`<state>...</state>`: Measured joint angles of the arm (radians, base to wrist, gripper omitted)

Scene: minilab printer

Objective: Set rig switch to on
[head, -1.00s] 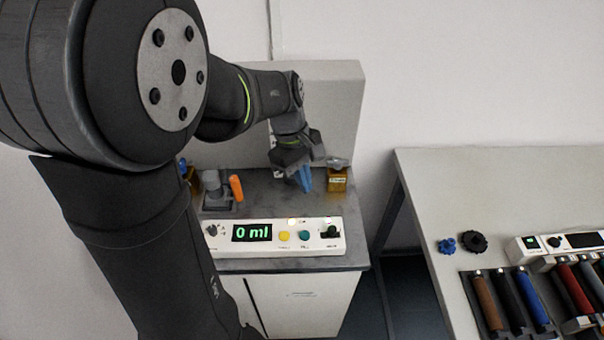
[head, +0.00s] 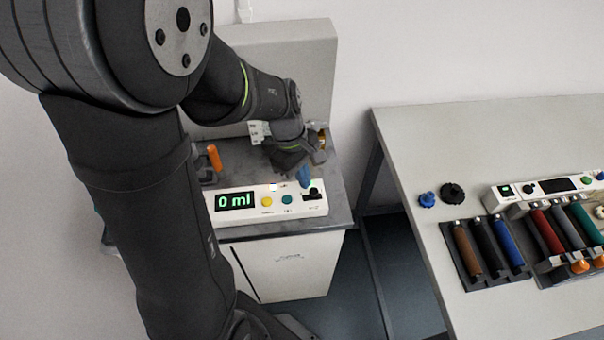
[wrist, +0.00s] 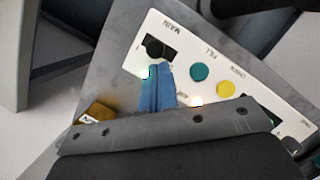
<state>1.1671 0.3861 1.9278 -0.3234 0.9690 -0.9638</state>
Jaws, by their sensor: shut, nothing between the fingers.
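The white control panel (head: 240,214) lies along the front of the grey cabinet top and its display reads 0 ml. A black switch knob (head: 314,192) sits in a dark slot at its right end. In the wrist view the knob (wrist: 154,47) is at the end of the slot beside the label MAIN. My gripper (head: 304,178) has its blue fingers shut and empty, just behind the knob. In the wrist view the fingertips (wrist: 157,70) are close to the knob; I cannot tell whether they touch it. A small green light glows beside them.
A yellow button (wrist: 226,89) and a teal button (wrist: 200,72) are beside the slot. An amber container (wrist: 97,113) stands behind the panel. An orange handle (head: 214,157) stands at the back left. A white table (head: 410,150) with tools is to the right, across a gap.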

